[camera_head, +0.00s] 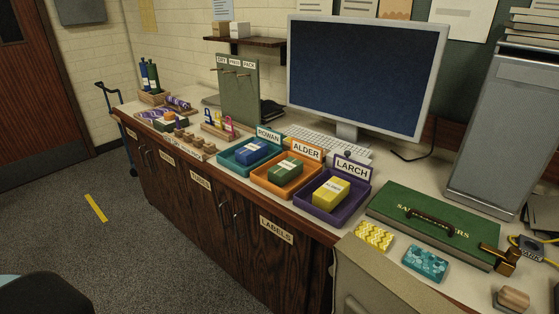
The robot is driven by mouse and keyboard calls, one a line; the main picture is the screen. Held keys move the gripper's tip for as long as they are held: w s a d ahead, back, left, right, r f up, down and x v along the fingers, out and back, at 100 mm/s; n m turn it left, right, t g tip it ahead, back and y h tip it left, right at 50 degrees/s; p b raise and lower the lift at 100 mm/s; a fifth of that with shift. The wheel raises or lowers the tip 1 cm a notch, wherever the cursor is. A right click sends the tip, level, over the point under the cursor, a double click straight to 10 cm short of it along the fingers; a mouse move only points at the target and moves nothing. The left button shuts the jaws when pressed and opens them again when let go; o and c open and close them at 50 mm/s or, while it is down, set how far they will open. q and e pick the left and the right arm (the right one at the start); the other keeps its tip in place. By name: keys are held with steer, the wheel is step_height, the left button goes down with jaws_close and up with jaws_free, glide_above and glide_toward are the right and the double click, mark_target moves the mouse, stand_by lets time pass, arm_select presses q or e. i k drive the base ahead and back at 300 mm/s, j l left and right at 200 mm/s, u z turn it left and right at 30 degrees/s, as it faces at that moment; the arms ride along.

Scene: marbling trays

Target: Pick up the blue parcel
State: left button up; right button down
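The blue parcel (254,150) lies in the teal tray (231,163) labelled ROWAN on the counter, near the middle of the head view. It is a small block with a pale label on top. To its right, a green parcel (286,168) lies in the orange tray (262,184) labelled ALDER. A yellow parcel (331,191) lies in the purple tray (309,208) labelled LARCH. The lower part of the blue parcel is partly hidden by the tray walls. Neither of my grippers shows in this view.
A monitor (366,75) and keyboard (318,142) stand behind the trays. A pegboard stand (238,93) is at the back left. Small wooden pieces (183,137) lie left of the teal tray. A green case (440,221) is on the right. The floor (130,240) in front is mostly clear.

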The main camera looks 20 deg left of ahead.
mark_target(250, 153)
steer(key=i+j, duration=0.1)
steer(key=j, duration=0.5)
steer(key=i+j, duration=0.1)
steer(key=j, duration=1.1)
steer(key=i, duration=0.05)
